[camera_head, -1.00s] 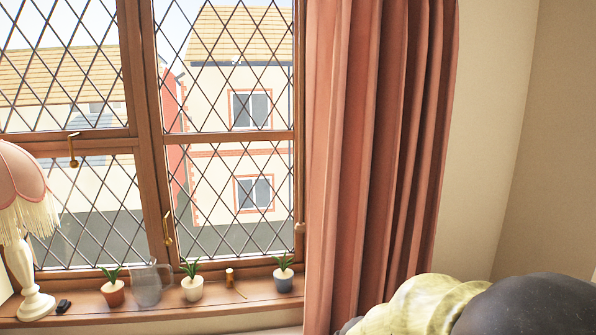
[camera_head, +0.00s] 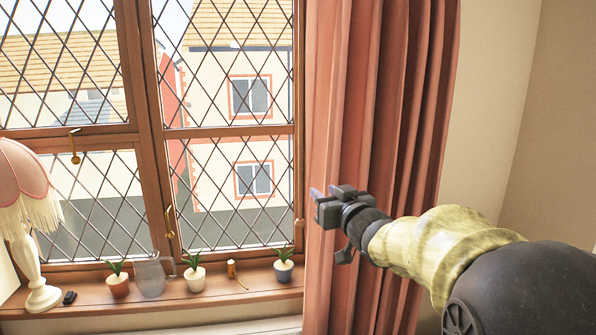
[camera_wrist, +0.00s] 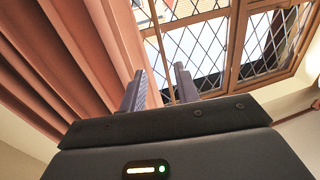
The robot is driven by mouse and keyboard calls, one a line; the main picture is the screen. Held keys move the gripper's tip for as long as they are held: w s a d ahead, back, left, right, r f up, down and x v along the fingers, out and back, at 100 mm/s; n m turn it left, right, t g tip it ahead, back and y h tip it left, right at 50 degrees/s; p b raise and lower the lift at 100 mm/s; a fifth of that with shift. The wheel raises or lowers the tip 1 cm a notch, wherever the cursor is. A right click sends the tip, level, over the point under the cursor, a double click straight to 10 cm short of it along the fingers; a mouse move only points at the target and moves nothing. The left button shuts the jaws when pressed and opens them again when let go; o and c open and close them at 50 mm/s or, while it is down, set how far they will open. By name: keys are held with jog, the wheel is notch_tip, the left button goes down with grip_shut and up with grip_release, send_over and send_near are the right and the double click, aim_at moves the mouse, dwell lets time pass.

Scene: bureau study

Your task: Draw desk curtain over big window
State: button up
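The pink-red curtain (camera_head: 385,120) hangs in folds at the right side of the big window (camera_head: 215,130), clear of most of the glass. In the wrist view the curtain (camera_wrist: 85,60) fills the left and the leaded window (camera_wrist: 200,50) is at the upper right. My gripper (camera_head: 325,199) is in front of the curtain near its left edge, at about the height of the lower panes. In the wrist view its two fingers (camera_wrist: 158,88) stand apart with nothing between them. I cannot tell whether a finger touches the cloth.
On the sill (camera_head: 215,303) stand a fringed lamp (camera_head: 30,215), a glass jug (camera_head: 150,277), several potted plants such as the white one (camera_head: 195,278), and a small amber item (camera_head: 232,268). Bare wall (camera_head: 500,110) lies right of the curtain.

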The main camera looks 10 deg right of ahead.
aim_at(301, 174)
jog(key=w+a+p, duration=0.1)
jog(key=w+p, duration=0.1)
jog(key=w, duration=0.3)
jog(key=w+a+p, duration=0.1)
jog(key=w+p, duration=0.1)
jog(key=w, duration=0.4)
jog(key=w+a+p, duration=0.1)
jog(key=w+p, duration=0.1)
jog(key=w, duration=0.4)
jog(key=shift+a, duration=0.2)
jog(key=shift+s, duration=0.1)
grip_shut()
